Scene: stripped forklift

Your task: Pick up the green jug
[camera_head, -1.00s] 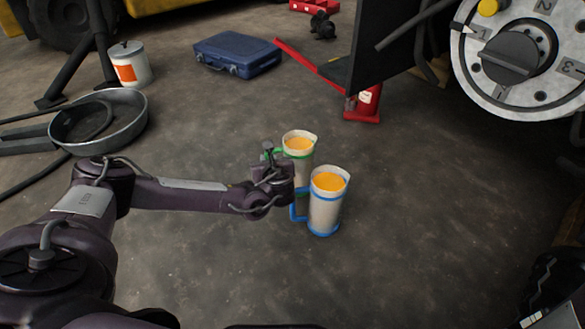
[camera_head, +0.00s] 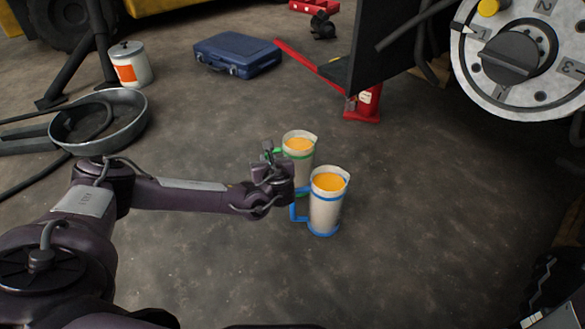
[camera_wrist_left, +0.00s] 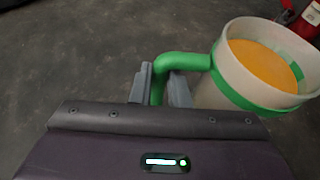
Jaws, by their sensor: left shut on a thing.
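The green jug (camera_head: 300,149) is a pale translucent jug with green bands, a green handle and orange contents. It stands upright on the floor behind the blue-banded jug (camera_head: 327,205), which partly hides it in the head view. In the left wrist view, the green jug (camera_wrist_left: 268,75) is at the upper right. My left gripper (camera_wrist_left: 162,88) is shut on its green handle, one finger on each side. The left gripper (camera_head: 277,163) also shows in the head view, just left of the jugs. My right gripper is not in view.
The blue-banded jug, also with orange contents, stands close in front of the left gripper. A metal pan (camera_head: 133,112) and white can (camera_head: 130,64) are at left, a blue case (camera_head: 238,53) behind. A red jack (camera_head: 364,104) is back right. Floor right of the jugs is clear.

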